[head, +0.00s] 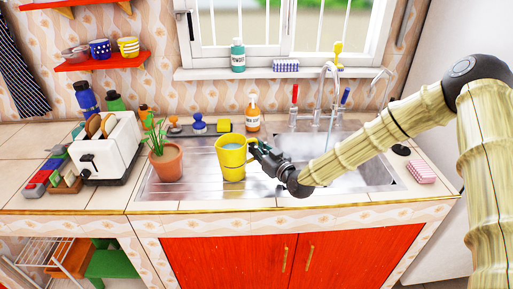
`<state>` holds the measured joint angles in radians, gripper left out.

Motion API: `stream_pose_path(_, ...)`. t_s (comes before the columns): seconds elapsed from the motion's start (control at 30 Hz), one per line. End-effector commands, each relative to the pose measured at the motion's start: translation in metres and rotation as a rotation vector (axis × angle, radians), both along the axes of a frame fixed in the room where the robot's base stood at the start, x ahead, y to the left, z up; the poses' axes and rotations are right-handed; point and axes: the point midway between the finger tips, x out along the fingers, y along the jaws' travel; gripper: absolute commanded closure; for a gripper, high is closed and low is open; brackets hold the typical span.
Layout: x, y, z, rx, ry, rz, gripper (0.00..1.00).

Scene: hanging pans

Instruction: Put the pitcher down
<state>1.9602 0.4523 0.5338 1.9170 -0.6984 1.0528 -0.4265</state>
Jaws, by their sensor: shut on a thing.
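The pitcher is a yellow vessel (231,168) with something pale blue inside its top. It is upright over the steel draining board (195,188), left of the sink basin. I cannot tell if its base touches the board. My gripper (257,154) reaches in from the right and is shut on the pitcher's right side, where the handle would be. The fingers hide that part.
A potted plant (166,163) stands close on the left, with a toaster (105,150) beyond it. The faucet (330,95) rises to the right. Steel in front is clear.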

Motion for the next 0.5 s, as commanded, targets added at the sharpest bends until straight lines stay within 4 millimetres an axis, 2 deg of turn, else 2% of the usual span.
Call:
stream_pose_path(0.2, 0.0004, 0.0004, -0.002, 0.002, -0.003, 0.0, 1.0)
stream_pose_path(0.23, -0.0001, 0.0001, -0.0029, 0.0, 0.0, 0.0, 0.84)
stream_pose_path(0.33, -0.0001, 0.0, -0.0025, 0.0, 0.0, 0.0, 0.67)
stream_pose_path(0.5, -0.0001, 0.0, -0.0025, 0.0, 0.0, 0.0, 0.67)
